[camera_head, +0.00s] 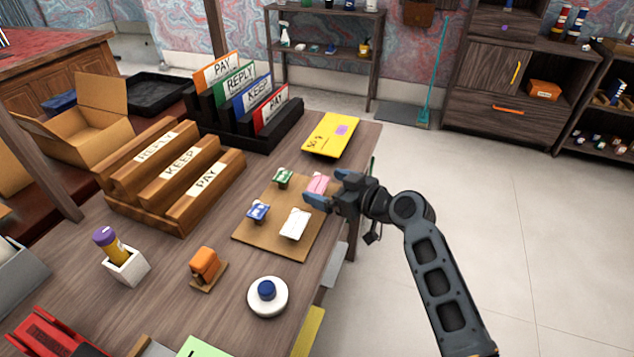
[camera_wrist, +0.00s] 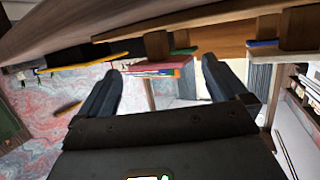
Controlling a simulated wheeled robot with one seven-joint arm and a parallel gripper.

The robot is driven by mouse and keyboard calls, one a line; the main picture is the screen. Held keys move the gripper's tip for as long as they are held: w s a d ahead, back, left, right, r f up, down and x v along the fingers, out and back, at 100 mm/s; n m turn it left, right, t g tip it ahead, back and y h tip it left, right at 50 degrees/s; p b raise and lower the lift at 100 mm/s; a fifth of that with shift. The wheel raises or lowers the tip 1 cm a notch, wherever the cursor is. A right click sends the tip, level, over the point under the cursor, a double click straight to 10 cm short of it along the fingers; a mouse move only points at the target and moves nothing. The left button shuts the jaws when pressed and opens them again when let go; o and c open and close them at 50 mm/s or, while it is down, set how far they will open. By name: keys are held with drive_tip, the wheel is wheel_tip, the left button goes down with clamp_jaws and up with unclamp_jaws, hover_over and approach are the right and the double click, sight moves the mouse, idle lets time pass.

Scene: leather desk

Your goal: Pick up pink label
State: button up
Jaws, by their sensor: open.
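The pink label (camera_head: 318,181) stands on a brown board (camera_head: 268,243) near the desk's right edge. In the wrist view the pink label (camera_wrist: 150,66) lies between and beyond the two fingertips, at the top of a wooden stub. My gripper (camera_head: 325,187) is open and level beside the label, at its right in the head view. In the wrist view the fingers of my gripper (camera_wrist: 160,75) stand apart with nothing held. Its near finger hides part of the label's lower side in the head view. Whether a finger touches the label I cannot tell.
On the same board stand a green label (camera_head: 282,178), a blue label (camera_head: 258,211) and a white label (camera_head: 295,224). A yellow envelope (camera_head: 328,142) lies behind them. Wooden racks (camera_head: 205,206) stand left. A white round holder (camera_head: 267,303) stands in front. Free floor lies right.

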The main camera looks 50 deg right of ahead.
sight(320, 185)
drive_tip(key=shift+x, duration=1.85)
drive_tip(key=shift+a+f, duration=0.1)
drive_tip(key=shift+c, duration=0.5)
drive_tip(key=c, duration=0.7)
